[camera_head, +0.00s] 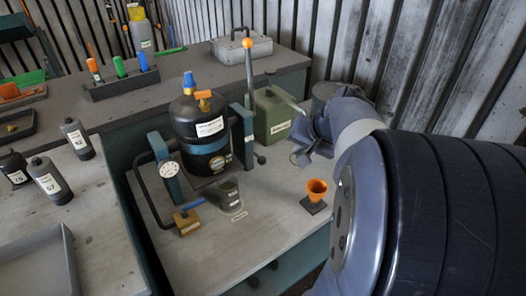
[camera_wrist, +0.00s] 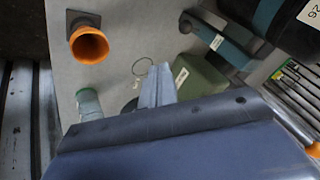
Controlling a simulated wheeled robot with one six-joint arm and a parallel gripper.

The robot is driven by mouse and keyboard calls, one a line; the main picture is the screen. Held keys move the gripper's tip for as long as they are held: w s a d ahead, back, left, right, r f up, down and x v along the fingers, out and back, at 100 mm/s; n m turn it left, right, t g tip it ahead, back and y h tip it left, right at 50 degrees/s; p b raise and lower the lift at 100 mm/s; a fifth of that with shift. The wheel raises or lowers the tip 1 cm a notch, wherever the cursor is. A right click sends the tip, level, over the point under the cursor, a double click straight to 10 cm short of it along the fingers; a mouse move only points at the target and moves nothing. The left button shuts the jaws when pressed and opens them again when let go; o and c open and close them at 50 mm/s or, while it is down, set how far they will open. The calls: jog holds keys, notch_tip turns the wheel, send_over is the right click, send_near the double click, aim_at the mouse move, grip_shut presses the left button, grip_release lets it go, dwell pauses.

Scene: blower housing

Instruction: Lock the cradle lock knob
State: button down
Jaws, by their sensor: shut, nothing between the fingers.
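A black vessel (camera_head: 200,130) stands upright in a blue cradle (camera_head: 165,165) on the bench. A small dark knob (camera_head: 260,159) is low at the cradle's right side; it may be the lock knob, but its setting is too small to tell. A dark knob-like end (camera_wrist: 186,24) also shows beside the blue cradle part (camera_wrist: 225,42) in the wrist view. My gripper (camera_wrist: 157,72) is shut and empty, above the bench and apart from the cradle. In the head view my gripper (camera_head: 306,150) is to the right of the cradle, partly hidden by my wrist.
An orange funnel (camera_head: 316,190) stands in front of my gripper.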

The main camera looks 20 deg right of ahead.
aim_at(259, 157)
jog(key=w+a+f+b, duration=0.1)
jog(key=w+a+f, duration=0.2)
jog(key=w+f, duration=0.5)
jog(key=shift+w+a+f, duration=0.15)
jog(key=shift+a+f, duration=0.05)
jog(key=shift+f, duration=0.3)
dwell(0.4)
jog(key=shift+w+a, duration=0.15)
jog(key=shift+w, duration=0.6)
jog(key=shift+w+a, duration=0.15)
jog(key=shift+w, duration=0.6)
jog(key=shift+s+d+r, duration=0.1)
